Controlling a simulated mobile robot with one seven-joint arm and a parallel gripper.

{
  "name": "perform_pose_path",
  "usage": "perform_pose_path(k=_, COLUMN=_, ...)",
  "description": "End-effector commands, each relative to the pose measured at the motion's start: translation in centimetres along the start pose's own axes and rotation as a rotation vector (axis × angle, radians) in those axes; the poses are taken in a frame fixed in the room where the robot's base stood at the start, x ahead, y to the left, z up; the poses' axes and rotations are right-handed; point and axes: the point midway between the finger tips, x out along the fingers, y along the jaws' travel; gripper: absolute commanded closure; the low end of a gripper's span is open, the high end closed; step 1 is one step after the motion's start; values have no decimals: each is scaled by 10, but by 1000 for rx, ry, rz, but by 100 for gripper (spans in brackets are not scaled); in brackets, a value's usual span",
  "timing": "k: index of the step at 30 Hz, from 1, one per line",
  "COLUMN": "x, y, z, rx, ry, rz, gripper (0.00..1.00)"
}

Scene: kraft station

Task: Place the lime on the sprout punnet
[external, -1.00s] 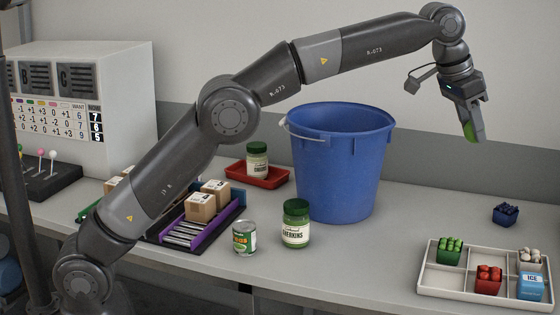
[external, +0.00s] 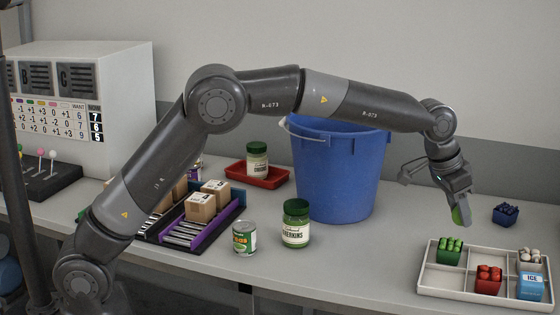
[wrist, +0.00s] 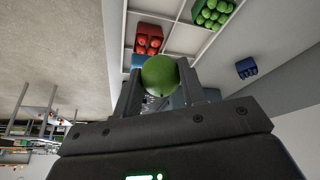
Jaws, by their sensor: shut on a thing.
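My gripper (external: 461,208) is shut on a green lime (external: 457,216), which shows between the two fingers in the wrist view (wrist: 159,76). The gripper points down and holds the lime in the air above the back edge of the white divided tray. The sprout punnet (external: 449,257) is a small green box heaped with round green sprouts in the tray's back left compartment. It also shows at the top of the wrist view (wrist: 210,17). The lime is above the punnet in the external view, apart from it.
The tray (external: 425,276) also holds a red punnet (external: 488,287), a blue ICE box (external: 530,289) and a punnet of whitish items (external: 531,257). A dark blue punnet (external: 505,215) stands behind it. A blue bucket (external: 335,185) and a gherkin jar (external: 296,225) stand left.

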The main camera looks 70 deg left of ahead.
Motion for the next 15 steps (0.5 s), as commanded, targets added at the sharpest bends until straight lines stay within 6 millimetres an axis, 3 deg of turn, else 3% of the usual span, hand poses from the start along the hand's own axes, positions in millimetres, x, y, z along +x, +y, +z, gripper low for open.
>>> perform_pose_path(k=9, x=50, y=-68, z=-10, rx=-6, ry=-3, rz=-1, gripper=85)
perform_pose_path(k=15, x=69, y=-96, z=-16, rx=-3, ry=-1, rz=-1, gripper=85)
